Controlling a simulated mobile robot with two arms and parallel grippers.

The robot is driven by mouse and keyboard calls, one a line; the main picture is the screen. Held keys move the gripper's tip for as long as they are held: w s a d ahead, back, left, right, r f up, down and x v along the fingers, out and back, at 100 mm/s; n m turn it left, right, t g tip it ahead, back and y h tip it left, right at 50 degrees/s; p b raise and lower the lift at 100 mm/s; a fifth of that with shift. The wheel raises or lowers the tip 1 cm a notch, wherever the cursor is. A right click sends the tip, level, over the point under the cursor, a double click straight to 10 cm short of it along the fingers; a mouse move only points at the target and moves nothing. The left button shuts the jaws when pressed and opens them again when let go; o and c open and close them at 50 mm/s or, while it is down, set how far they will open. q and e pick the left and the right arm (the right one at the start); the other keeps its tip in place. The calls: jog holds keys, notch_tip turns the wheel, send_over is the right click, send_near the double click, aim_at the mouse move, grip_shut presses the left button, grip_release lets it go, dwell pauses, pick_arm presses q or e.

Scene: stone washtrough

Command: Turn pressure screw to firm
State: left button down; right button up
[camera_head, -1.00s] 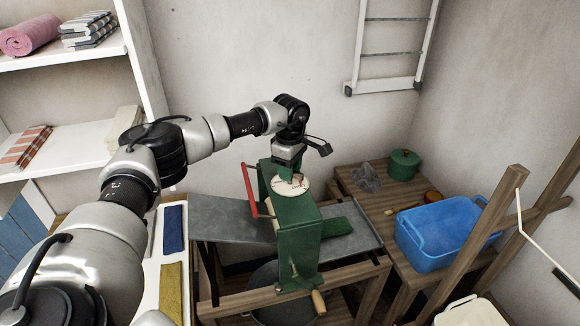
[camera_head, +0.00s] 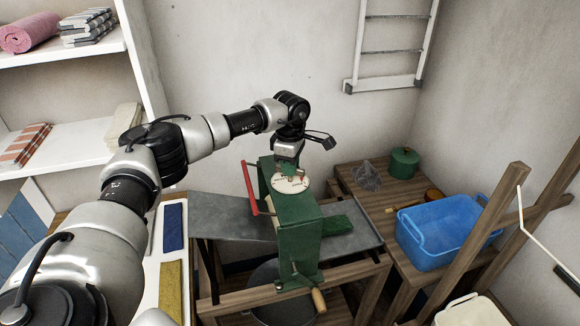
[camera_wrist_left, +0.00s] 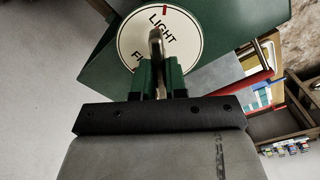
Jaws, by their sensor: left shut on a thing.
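The green wringer (camera_head: 300,235) stands on a wooden frame, with a round cream dial (camera_head: 290,183) on top. In the left wrist view the dial (camera_wrist_left: 185,38) reads LIGHT and the start of a word "FI", with a red mark at its edge; the rest is hidden behind my fingers. The pressure screw's metal handle (camera_wrist_left: 155,45) stands up from the middle of the dial. My left gripper (camera_head: 289,172) points down over the dial. In its wrist view, its green fingers (camera_wrist_left: 160,78) are shut on the handle. My right gripper is not in view.
A red bar (camera_head: 249,188) and a crank with a wooden handle (camera_head: 318,300) stick out from the wringer. A blue tub (camera_head: 440,235) and a green pot (camera_head: 404,163) stand on the wooden bench at right. White shelves (camera_head: 75,145) stand at left.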

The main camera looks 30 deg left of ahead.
pick_arm(q)
jog(key=n, duration=0.3)
jog(key=shift+n+b, duration=0.3)
jog(key=n, duration=0.3)
jog(key=shift+n, duration=0.3)
jog(key=n, duration=0.6)
jog(key=shift+b, duration=0.4)
jog(key=n, duration=0.6)
jog(key=shift+r, duration=0.1)
jog(key=n, duration=0.5)
jog(key=shift+n, duration=0.4)
jog(key=c, duration=1.2)
grip_release()
jog(key=shift+o, duration=0.2)
